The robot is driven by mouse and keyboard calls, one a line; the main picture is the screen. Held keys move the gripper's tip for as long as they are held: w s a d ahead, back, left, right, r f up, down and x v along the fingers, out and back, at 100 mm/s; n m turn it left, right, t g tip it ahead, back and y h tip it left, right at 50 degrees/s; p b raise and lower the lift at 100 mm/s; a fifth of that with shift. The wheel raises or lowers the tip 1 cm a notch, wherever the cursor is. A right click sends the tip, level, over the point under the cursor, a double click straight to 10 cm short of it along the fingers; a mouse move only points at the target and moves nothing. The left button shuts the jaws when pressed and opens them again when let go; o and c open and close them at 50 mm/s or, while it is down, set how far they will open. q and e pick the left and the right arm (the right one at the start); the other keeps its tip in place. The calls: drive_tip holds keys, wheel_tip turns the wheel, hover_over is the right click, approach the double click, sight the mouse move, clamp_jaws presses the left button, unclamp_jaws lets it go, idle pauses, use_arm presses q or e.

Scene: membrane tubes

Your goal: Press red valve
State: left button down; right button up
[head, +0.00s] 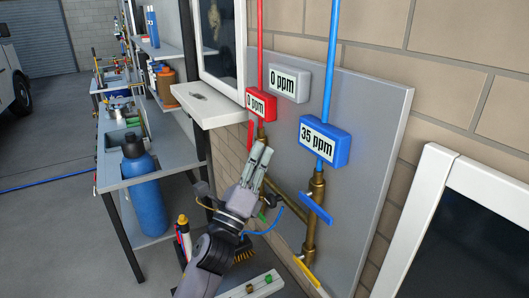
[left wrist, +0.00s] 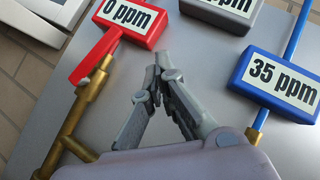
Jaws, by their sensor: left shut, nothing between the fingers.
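The red valve handle (head: 250,136) hangs below the red 0 ppm meter (head: 261,104) on the grey wall panel. In the left wrist view the red handle (left wrist: 93,58) slants down-left from the red meter (left wrist: 130,22), by the brass pipe (left wrist: 88,108). My left gripper (head: 262,149) is shut and empty. It points up in front of the panel, just below and right of the red handle, and covers part of the brass pipe. In the left wrist view the fingertips (left wrist: 158,66) meet to the right of the red handle, apart from it in the picture. My right gripper is not in view.
To the right are a blue 35 ppm meter (head: 325,142), a blue valve handle (head: 315,208) and a yellow handle (head: 306,276). A grey 0 ppm meter (head: 289,83) is above. A white window sill (head: 205,105) juts out left. Shelves with a blue cylinder (head: 147,195) stand farther left.

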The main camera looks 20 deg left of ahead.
use_arm(q)
drive_tip(key=s+f+b, duration=0.1)
drive_tip(key=s, duration=0.5)
drive_tip(key=shift+s+d+b, duration=0.25)
drive_tip(key=shift+s+b, duration=0.05)
drive_tip(key=shift+b, duration=0.05)
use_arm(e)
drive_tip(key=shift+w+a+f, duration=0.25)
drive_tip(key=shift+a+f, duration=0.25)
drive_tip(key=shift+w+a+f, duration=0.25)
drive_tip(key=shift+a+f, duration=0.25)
